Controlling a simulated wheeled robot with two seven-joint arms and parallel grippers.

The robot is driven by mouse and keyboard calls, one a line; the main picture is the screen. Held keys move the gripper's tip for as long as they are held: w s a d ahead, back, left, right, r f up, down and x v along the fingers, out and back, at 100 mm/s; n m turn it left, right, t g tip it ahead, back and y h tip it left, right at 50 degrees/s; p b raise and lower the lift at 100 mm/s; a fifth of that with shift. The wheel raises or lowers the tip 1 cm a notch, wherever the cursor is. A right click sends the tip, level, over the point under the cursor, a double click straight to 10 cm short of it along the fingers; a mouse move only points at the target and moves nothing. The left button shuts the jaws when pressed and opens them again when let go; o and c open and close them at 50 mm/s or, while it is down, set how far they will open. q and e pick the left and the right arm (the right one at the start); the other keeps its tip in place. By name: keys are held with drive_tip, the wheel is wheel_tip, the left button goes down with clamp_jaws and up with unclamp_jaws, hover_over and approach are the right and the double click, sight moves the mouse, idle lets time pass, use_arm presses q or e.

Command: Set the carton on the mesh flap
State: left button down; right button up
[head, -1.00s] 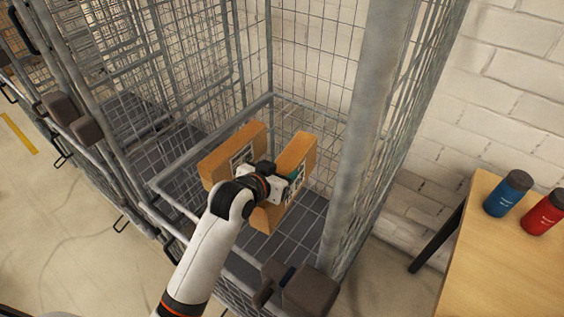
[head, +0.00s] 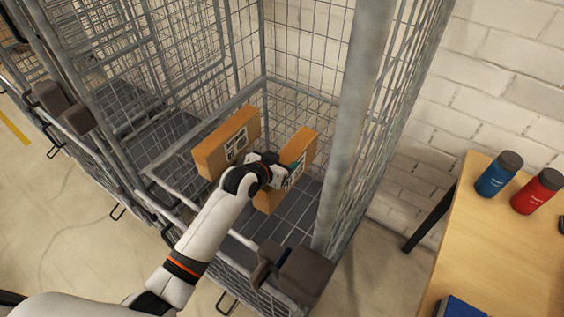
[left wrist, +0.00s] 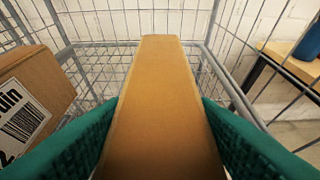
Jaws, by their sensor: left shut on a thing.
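My left gripper (head: 275,172) reaches into the mesh cage and is shut on a brown carton (head: 300,150) with a label on its side. In the left wrist view the held carton (left wrist: 160,110) stands between the two green finger pads, filling the middle. A second labelled carton (head: 227,141) is to the left of the gripper; it also shows at the left of the wrist view (left wrist: 35,100). The mesh flap (head: 292,212) is a grid surface below the held carton. Whether the carton touches it I cannot tell. My right gripper is out of view.
A thick grey cage post (head: 352,120) rises just right of the held carton. More mesh cages stand at the left. A wooden table (head: 500,235) at the right holds a blue bottle (head: 498,174) and a red bottle (head: 537,191). The flap's front part is clear.

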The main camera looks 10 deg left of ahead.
use_arm(q)
drive_tip(key=shift+f, duration=0.35)
drive_tip(key=c, duration=0.6)
unclamp_jaws()
drive_tip(key=shift+f, duration=0.2)
drive_tip(key=shift+r, duration=0.15)
drive_tip(key=v, duration=1.2)
drive_tip(key=shift+b, duration=0.4)
